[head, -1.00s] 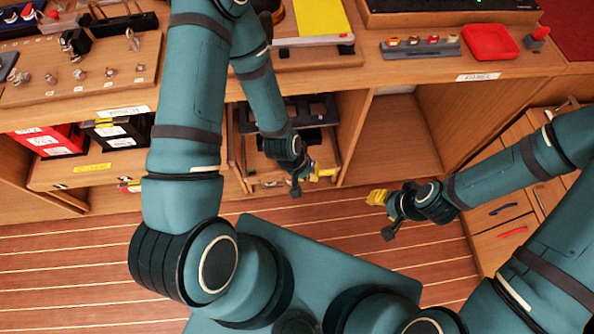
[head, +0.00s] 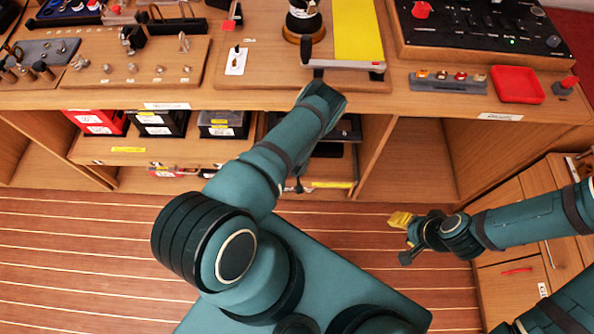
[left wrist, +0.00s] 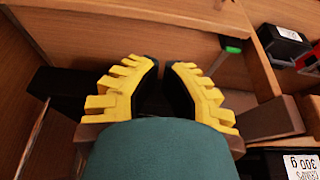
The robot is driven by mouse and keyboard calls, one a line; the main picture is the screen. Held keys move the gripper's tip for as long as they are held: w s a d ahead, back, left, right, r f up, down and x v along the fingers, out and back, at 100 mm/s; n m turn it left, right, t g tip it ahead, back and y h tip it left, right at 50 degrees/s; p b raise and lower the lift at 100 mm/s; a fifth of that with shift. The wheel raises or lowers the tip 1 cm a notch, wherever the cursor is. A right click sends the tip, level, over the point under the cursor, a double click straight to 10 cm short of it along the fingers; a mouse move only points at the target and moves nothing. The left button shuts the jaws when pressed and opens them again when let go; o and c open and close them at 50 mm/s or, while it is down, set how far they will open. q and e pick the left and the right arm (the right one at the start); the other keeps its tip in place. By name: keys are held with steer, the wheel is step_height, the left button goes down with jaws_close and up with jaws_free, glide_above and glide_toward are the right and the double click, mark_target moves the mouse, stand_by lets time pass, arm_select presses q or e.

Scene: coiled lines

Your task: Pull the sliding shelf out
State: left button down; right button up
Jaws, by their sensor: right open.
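The sliding shelf (head: 331,184) is in the under-counter bay at the picture's middle, with a yellow label on its front edge. Dark items stand in that bay. My left arm hides much of the shelf in the head view. My left gripper is mostly hidden there. In the left wrist view, its yellow fingers (left wrist: 162,80) stand with a small gap and nothing clearly between them. A brown bar (left wrist: 272,118) runs behind them; contact cannot be told. My right gripper (head: 400,236) is open and empty above the floor, right of the shelf.
Another shelf (head: 120,157) bears black bins (head: 222,123) and a red bin (head: 97,121). An empty bay (head: 405,165) lies right of the middle. Drawers (head: 515,272) stand at the right. The counter (head: 375,102) overhangs the bays. The striped floor (head: 80,250) is clear at left.

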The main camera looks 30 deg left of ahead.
arm_select(q)
steer(key=b+x, duration=0.6)
steer(key=x, duration=0.2)
steer(key=shift+f+b, duration=0.2)
steer(key=shift+b, duration=0.2)
steer(key=shift+w+a+f+b, duration=0.15)
steer(key=shift+w+f+b, duration=0.15)
steer(key=shift+f+b, duration=0.3)
arm_select(e)
step_height(320, 180, down, 8)
steer(key=shift+w, duration=0.4)
